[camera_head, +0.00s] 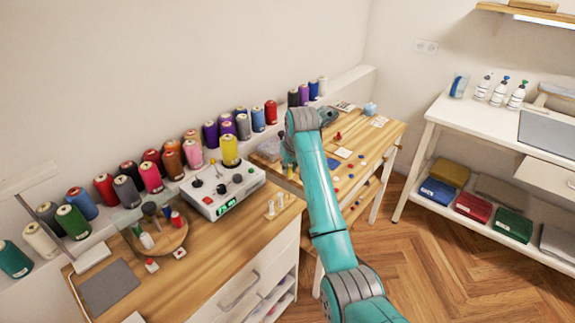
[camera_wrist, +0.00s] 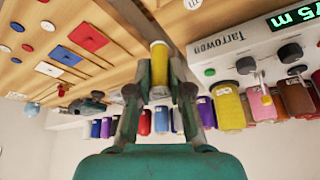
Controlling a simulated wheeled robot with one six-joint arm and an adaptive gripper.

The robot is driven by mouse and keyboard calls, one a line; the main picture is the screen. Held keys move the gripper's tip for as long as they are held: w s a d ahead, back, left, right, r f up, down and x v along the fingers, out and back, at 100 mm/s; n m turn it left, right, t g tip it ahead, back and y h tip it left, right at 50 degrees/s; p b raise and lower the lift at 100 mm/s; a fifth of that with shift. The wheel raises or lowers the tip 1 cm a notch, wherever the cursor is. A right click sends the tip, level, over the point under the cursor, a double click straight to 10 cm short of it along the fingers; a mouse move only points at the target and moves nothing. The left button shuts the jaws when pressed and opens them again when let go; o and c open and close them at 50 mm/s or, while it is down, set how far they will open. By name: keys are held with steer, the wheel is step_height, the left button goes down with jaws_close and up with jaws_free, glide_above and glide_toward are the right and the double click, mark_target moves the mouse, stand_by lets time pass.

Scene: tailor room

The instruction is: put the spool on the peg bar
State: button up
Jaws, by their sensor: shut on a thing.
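My gripper is shut on a small yellow spool (camera_wrist: 159,62), its fingertips on either side of it in the wrist view. In the head view the gripper end is mostly hidden behind my teal arm, and a bit of yellow (camera_head: 290,172) shows below it. A small pale wooden piece with upright pegs (camera_head: 275,208), which looks like the peg bar, stands on the near cabinet top, left of and nearer than the gripper. No spool can be made out on its pegs.
A white counter box (camera_head: 222,193) with knobs and a green display stands left of the gripper, a larger yellow spool (camera_head: 230,150) at its back. Several colored spools line the wall ledge. A round wooden tray (camera_head: 160,240) sits further left. Buttons and cards lie on the far table (camera_head: 375,140).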

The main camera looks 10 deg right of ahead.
steer(key=shift+d+f, duration=0.15)
steer(key=shift+f, duration=2.25)
steer(key=shift+f, duration=1.85)
steer(key=shift+f, duration=0.35)
steer(key=o, duration=0.8)
steer(key=shift+c, duration=0.2)
steer(key=v, duration=1.2)
